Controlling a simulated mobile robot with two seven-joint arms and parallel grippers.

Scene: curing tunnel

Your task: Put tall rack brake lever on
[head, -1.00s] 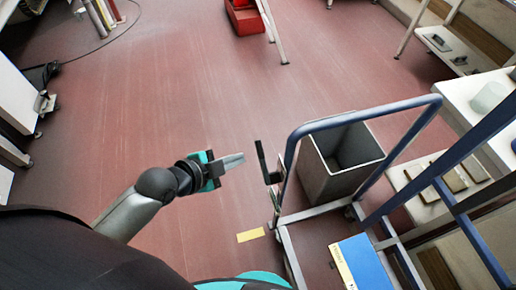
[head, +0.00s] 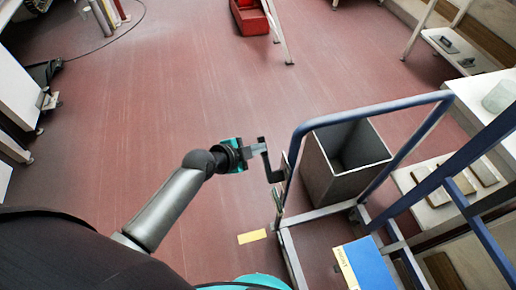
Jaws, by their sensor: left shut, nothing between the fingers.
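The rack (head: 375,103) with a blue tubular frame stands on the right in the head view. Its dark brake lever (head: 272,174) is a bent bar at the frame's left side, with an upright upper part and a short foot toward the frame. My left gripper (head: 259,149), with teal parts, comes in from the left and is shut and empty. Its fingertips are at the upper part of the lever; I cannot tell whether they touch it. My right gripper is not in view.
A grey bin (head: 344,160) stands behind the rack's lower frame. A blue binder-like item (head: 368,265) lies at the bottom right. A yellow floor mark (head: 252,236) is left of the rack. A red crate (head: 250,17) is far off; the red floor between is clear.

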